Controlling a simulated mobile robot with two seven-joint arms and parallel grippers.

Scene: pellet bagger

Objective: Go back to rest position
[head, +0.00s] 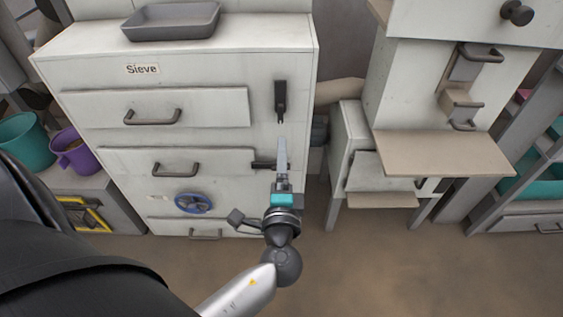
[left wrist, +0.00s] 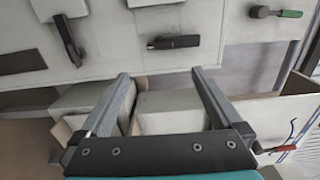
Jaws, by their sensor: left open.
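My left gripper (head: 282,150) is in front of the right side of the white cabinet labelled Sieve (head: 222,72), with its fingers pointing up and away from me. It lies over the picture area near a short black handle (head: 263,165) and below a black lever (head: 281,100). In the left wrist view the two fingers of the gripper (left wrist: 160,73) are spread apart with nothing held between them. Pale boxes (left wrist: 170,110) show beyond and below the fingers; whether the fingers touch anything cannot be told. My right gripper is not in view.
A grey tray (head: 172,22) sits on the cabinet top. A blue handwheel (head: 193,203) is low on its front. A pale machine with a beige shelf (head: 445,153) stands at right. Teal (head: 24,140) and purple (head: 76,152) containers stand at left. The brown floor (head: 400,270) is clear at lower right.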

